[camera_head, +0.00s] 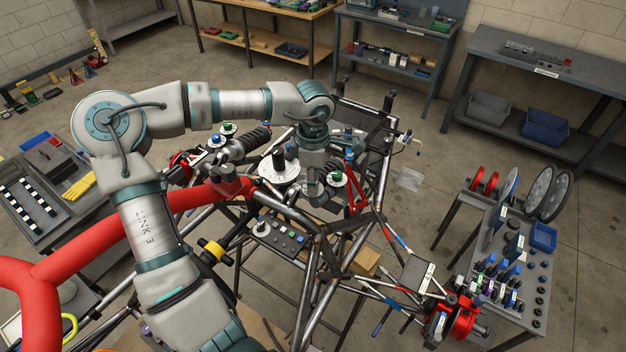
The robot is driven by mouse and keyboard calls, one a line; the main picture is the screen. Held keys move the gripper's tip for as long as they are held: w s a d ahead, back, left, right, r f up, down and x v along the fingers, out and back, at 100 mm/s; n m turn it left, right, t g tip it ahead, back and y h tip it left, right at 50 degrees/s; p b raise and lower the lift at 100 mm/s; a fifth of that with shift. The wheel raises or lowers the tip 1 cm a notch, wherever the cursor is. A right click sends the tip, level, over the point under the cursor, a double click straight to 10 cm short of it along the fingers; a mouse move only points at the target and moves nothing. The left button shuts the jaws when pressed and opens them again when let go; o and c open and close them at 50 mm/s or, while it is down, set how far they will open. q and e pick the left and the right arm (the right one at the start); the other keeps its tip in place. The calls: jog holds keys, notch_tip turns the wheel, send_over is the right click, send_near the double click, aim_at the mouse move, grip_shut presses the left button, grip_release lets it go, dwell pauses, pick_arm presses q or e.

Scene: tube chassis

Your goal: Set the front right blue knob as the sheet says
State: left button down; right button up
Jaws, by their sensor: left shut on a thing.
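My left gripper (312,187) reaches down over the right side of the tube chassis (330,255). It is shut at the front right damper. On the left side of the chassis are a blue knob (217,138) and a green knob (228,126) on similar pale discs. I cannot make out any writing on a sheet. My right gripper is not in view.
A black post on a white disc (279,165) stands left of the gripper. A switch panel (277,236) sits in front, and a red tube (130,238) crosses the left. A parts table (510,290) stands at right and a tool bench (55,190) at left.

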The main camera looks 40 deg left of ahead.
pick_arm(q)
jog(key=shift+f, duration=0.15)
jog(key=c, duration=0.9)
grip_release()
jog(key=shift+c, duration=0.2)
jog(key=shift+w+a, duration=0.1)
notch_tip(320, 180, up, 12)
jog(key=shift+w+a+f, duration=0.1)
